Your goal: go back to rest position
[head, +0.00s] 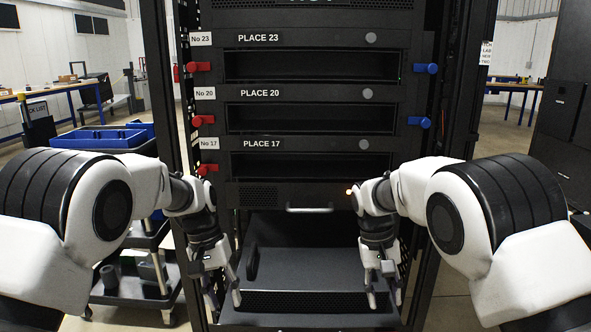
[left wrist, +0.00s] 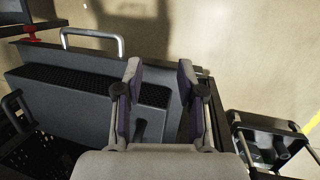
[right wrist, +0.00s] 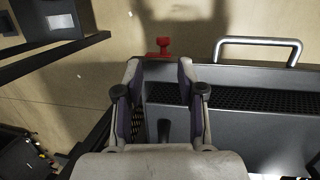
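My left gripper (head: 223,298) hangs fingers down in front of the lower left part of the rack (head: 158,120). It is open and empty, and its spread fingers also show in the left wrist view (left wrist: 160,72). My right gripper (head: 384,298) hangs the same way at the lower right, also open and empty, as the right wrist view (right wrist: 160,72) shows. A dark grey unit (head: 305,268) with a perforated strip lies low in the rack between and below the grippers. Neither gripper holds anything; contact with the unit cannot be told.
Above are open slots labelled PLACE 23 (head: 310,66), PLACE 20 (head: 310,118) and PLACE 17 (head: 310,164), with red latches (head: 200,67) and blue latches (head: 426,69) at the sides. A metal handle (head: 309,209) juts out below. A cart with blue bins (head: 100,138) stands left.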

